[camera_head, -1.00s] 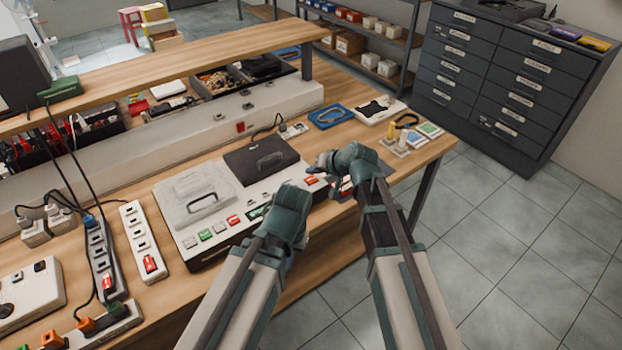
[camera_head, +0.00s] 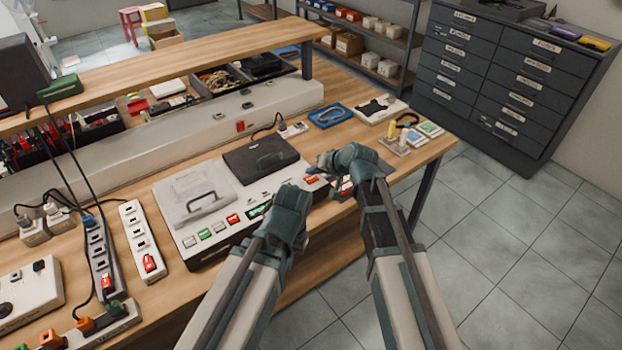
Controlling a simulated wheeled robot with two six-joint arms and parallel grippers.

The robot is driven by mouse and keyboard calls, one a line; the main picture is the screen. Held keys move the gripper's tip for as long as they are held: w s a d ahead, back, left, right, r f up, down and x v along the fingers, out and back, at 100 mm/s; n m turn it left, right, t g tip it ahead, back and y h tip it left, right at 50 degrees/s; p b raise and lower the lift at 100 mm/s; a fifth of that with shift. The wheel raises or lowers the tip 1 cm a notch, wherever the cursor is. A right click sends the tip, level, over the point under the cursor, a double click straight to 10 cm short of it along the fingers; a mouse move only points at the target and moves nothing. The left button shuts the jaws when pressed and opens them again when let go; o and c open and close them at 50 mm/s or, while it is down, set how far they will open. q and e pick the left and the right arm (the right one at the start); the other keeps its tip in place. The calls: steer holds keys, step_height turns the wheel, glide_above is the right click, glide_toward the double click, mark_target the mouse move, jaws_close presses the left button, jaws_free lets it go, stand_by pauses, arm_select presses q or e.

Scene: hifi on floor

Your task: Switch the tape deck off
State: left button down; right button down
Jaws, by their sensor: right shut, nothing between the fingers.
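The tape deck (camera_head: 215,232) lies on the bench, a pale unit with one pale lid and one dark lid (camera_head: 260,155). A row of grey, green and red buttons runs along its front, beside a small dark display. A red button (camera_head: 311,179) shows near its right end. My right gripper (camera_head: 323,160) is shut and empty, over the deck's right end near that red button; I cannot tell if it touches. My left gripper (camera_head: 287,196) is at the deck's front edge, covering part of the front panel; its fingertips are hidden.
Power strips (camera_head: 142,240) with red switches and cables crowd the bench to the left. A blue tray (camera_head: 329,115) and a white box (camera_head: 381,109) lie beyond my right gripper. A raised shelf (camera_head: 200,68) spans the back. Open floor lies to the right.

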mark_target(313, 180)
steer(key=shift+f+b, duration=0.5)
steer(key=shift+f, duration=0.2)
stand_by(0.6)
steer(key=shift+r, duration=0.1)
steer(key=shift+r+p, duration=0.9)
steer(key=shift+p, duration=0.05)
step_height(313, 180, up, 6)
steer(key=p, duration=0.6)
